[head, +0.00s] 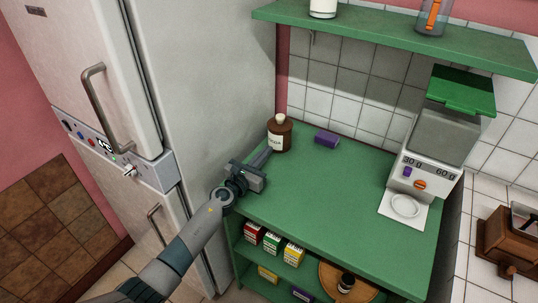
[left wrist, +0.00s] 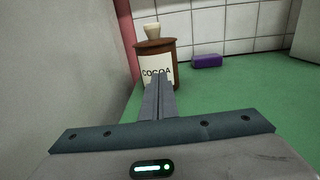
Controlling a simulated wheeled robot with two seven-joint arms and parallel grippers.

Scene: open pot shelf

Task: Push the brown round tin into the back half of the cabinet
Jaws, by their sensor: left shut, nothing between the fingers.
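The brown round tin (head: 279,135), with a cream label and a pale knob on its lid, stands upright on the green cabinet top (head: 330,190), near the back left corner. In the left wrist view the tin (left wrist: 170,62) is straight ahead, its label reading COCOA. My left gripper (head: 264,157) is shut and empty, its fingers pointing at the tin's front. In the left wrist view the fingertips (left wrist: 158,80) cover the label's lower part. I cannot tell whether they touch it. My right gripper is not in view.
A purple block (head: 327,138) lies right of the tin. A scale-like dispenser (head: 433,140) stands at the right of the top. A green shelf (head: 390,38) hangs above the back. The fridge (head: 205,80) borders the left side. The middle of the top is clear.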

